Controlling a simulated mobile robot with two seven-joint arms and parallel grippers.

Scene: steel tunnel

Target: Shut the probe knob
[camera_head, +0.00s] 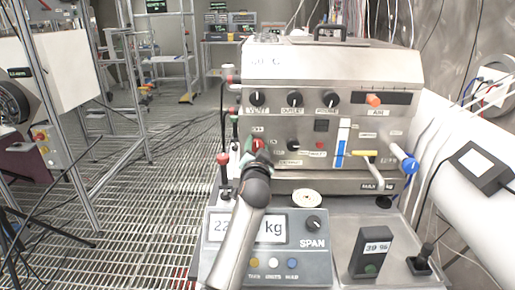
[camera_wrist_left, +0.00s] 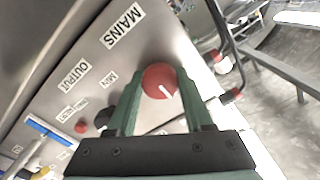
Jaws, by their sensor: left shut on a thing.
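The steel panel (camera_head: 290,133) carries a row of black knobs. The third knob (camera_head: 331,99) has a small label under it that seems to read PROBE; its white mark is too small to read surely. My left gripper (camera_head: 257,147) is lower on the panel's left side, below that row. In the left wrist view its green fingers (camera_wrist_left: 160,82) are shut on a red round knob (camera_wrist_left: 158,78) with a white pointer line, near the MAINS label. In the head view my gripper partly hides this red knob. My right gripper is not in view.
A scale with a SPAN dial (camera_head: 314,223) stands in front of the panel, partly behind my left arm. A black handset reading 39 % (camera_head: 371,252) and a joystick (camera_head: 420,262) are to its right.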

